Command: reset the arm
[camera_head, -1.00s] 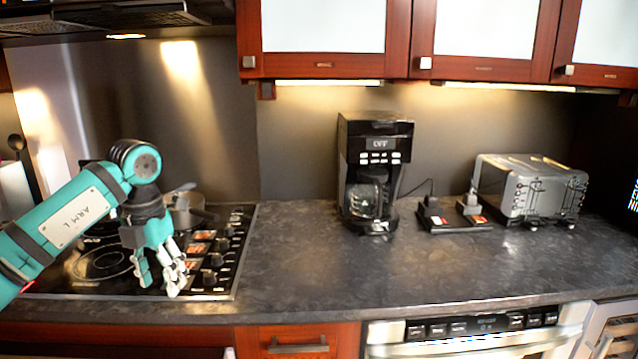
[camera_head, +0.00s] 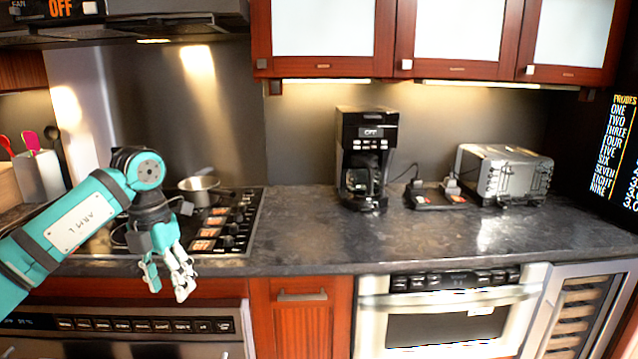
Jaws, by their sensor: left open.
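My left arm comes in from the left, teal with black joints. My left gripper (camera_head: 167,281) hangs downward with its pale fingers apart, open and empty. My right gripper is not in view. No object is touching the left gripper.
A stove (camera_head: 232,236) with a small pot (camera_head: 199,190) lies behind the arm. The counter (camera_head: 310,235) is clear up to the coffee maker (camera_head: 364,160). A toaster (camera_head: 503,174) stands right. Below are the microwave drawer (camera_head: 447,312) and an oven (camera_head: 140,325).

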